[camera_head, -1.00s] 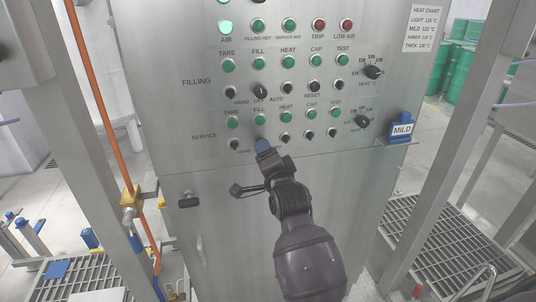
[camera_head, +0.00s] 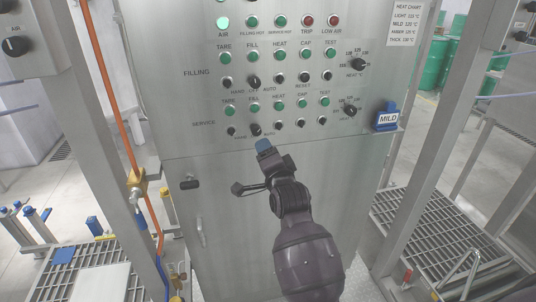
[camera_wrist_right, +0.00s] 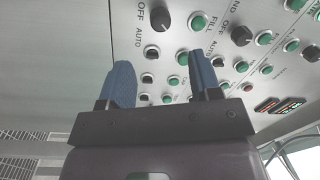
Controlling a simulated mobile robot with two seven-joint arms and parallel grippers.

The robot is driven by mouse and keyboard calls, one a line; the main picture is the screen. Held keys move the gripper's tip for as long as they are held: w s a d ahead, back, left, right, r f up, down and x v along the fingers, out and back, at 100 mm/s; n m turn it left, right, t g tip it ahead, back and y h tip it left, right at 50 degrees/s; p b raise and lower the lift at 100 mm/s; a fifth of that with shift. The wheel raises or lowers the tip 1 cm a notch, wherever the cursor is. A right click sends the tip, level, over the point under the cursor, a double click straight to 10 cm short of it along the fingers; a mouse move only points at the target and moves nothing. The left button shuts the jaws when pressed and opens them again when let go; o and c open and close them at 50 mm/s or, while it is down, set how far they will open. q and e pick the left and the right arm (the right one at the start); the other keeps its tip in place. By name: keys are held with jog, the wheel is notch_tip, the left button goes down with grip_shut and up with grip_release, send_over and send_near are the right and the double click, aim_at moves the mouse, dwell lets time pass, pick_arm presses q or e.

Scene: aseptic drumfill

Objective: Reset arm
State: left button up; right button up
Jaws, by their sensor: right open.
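My right gripper (camera_head: 264,146) is in front of the steel control panel (camera_head: 180,110), just below the lower SERVICE row in the head view. In the right wrist view its two blue fingers (camera_wrist_right: 162,82) stand apart with nothing between them. Knobs and green buttons of the panel show beyond the fingers. A black SERVICE selector knob (camera_head: 255,130) sits just above the gripper in the head view. A FILLING selector knob (camera_head: 254,82) is higher up. My left gripper is not in view.
A heat chart (camera_head: 405,22) is at top right. An orange pipe (camera_head: 112,85) and steel posts flank the cabinet. Green drums (camera_head: 432,65) stand far behind.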

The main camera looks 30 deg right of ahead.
dwell(0.4)
jog(key=s+f+n+g+y, duration=0.3)
jog(key=s+f+n+g, duration=0.4)
jog(key=s+f+n, duration=0.9)
jog(key=s+a+f, duration=0.1)
jog(key=s+f, duration=1.1)
jog(key=s, duration=0.1)
jog(key=shift+s+n, duration=0.3)
